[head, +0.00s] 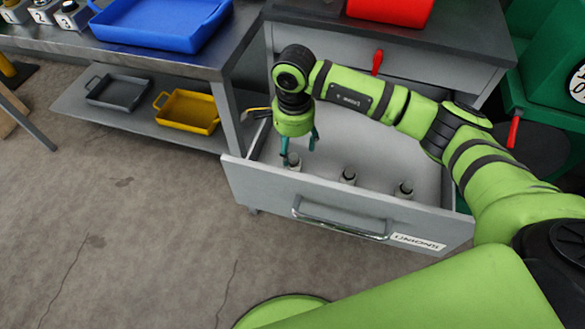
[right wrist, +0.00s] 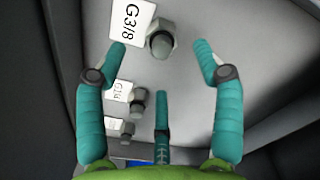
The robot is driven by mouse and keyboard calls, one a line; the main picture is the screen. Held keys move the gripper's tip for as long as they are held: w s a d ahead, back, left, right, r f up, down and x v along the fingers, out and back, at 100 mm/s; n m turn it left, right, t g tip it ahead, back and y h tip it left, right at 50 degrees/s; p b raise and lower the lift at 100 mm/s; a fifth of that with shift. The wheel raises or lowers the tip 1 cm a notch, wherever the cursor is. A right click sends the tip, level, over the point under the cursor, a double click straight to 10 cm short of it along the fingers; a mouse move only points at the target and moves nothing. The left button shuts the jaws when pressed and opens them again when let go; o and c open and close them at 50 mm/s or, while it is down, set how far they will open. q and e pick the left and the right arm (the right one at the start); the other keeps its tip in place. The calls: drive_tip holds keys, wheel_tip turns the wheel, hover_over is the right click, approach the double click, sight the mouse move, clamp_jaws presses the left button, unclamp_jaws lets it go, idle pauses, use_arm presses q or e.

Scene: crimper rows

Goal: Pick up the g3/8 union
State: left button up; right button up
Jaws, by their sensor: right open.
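The G3/8 union (right wrist: 160,44) is a grey metal fitting in the open drawer, beside a white card (right wrist: 131,20) marked G3/8. In the head view it appears to be the leftmost fitting (head: 293,161), partly covered by my right gripper (head: 300,148). My right gripper's teal fingers are open and empty (right wrist: 160,56) in the right wrist view. The union lies toward the far side between two spread fingertips, and the third finger is nearer. I cannot tell whether any finger touches it. My left gripper is not in view.
Two more fittings stand in the drawer, a middle one (head: 348,177) and a right one (head: 403,190). The drawer's front wall (head: 270,200) has a label and a handle. A red bin (head: 390,10) sits above; a workbench with a blue tray (head: 160,25) stands left.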

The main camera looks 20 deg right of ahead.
sight(293, 156)
drive_tip(key=shift+w+f+p, duration=0.1)
drive_tip(key=shift+f+p, duration=0.4)
drive_tip(key=shift+f, duration=2.25)
drive_tip(key=c, duration=1.3)
